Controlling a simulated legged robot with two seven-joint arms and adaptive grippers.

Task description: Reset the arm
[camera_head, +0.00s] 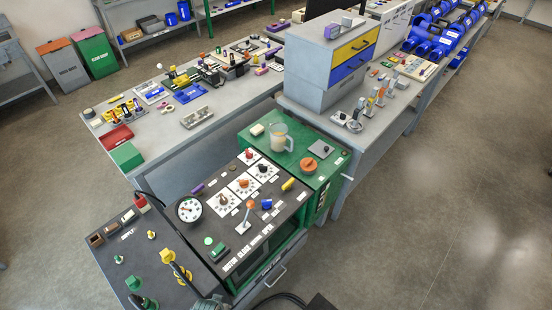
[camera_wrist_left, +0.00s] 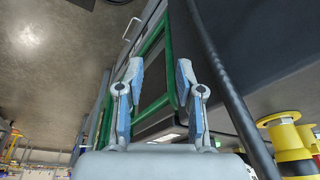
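My left gripper (camera_wrist_left: 160,72) shows in the left wrist view with its two blue-grey fingers spread apart and nothing between them. Beyond the fingers are the green frame (camera_wrist_left: 168,62) and dark front of the cart, apart from the fingertips as far as I can tell. In the head view a grey piece of what seems to be my left arm shows at the bottom edge, in front of the cart's dark control panel (camera_head: 262,222); its fingers cannot be made out there. My right gripper is in neither view.
A dark side table (camera_head: 130,245) with yellow and green fittings stands left of the panel. A yellow fitting (camera_wrist_left: 283,130) is close on the right in the wrist view. Floor to the right is free.

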